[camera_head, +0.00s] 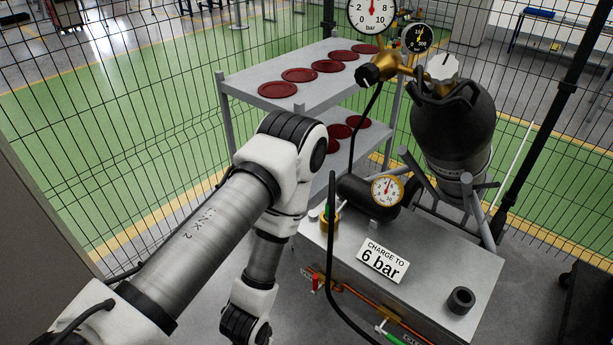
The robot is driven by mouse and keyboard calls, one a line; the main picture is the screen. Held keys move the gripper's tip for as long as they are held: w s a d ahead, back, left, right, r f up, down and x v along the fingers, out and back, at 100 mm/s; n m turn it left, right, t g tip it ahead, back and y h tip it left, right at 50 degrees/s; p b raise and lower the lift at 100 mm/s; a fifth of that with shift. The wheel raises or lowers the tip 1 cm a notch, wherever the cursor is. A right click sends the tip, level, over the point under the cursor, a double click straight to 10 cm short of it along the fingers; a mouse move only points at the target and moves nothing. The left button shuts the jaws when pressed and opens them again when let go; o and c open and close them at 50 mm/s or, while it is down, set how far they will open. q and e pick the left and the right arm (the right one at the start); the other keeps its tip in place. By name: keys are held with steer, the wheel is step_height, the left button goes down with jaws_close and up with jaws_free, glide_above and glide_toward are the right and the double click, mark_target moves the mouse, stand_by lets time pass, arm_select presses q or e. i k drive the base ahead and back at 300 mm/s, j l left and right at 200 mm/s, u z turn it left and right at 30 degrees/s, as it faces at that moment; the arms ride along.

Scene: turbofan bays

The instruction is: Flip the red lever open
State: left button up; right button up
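A small red lever (315,283) hangs downward on the front face of the metal bench (430,262), at the left end of a copper pipe (358,294). My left arm comes in from the left, bends at the elbow and reaches down to the left of the lever. Its wrist runs toward the bottom edge of the picture, and its gripper is out of view. My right gripper is not in view. A sign (382,261) on the bench reads "CHARGE TO 6 bar".
A black hose (331,240) hangs in front of the bench, just right of the lever. A small gauge (387,190) and dark cylinder (362,198) sit on top. A gas bottle (453,130) stands behind. A shelf (262,78) holds several red discs. Wire fencing surrounds the area.

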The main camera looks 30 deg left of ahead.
mark_target(316, 287)
steer(key=i+j+u, duration=0.1)
steer(key=u, duration=0.25)
steer(key=i+j+u, duration=0.15)
steer(key=u, duration=0.2)
steer(key=k+j, duration=0.25)
steer(key=k+j+u, duration=0.1)
steer(key=j, duration=0.35)
steer(key=k, duration=0.15)
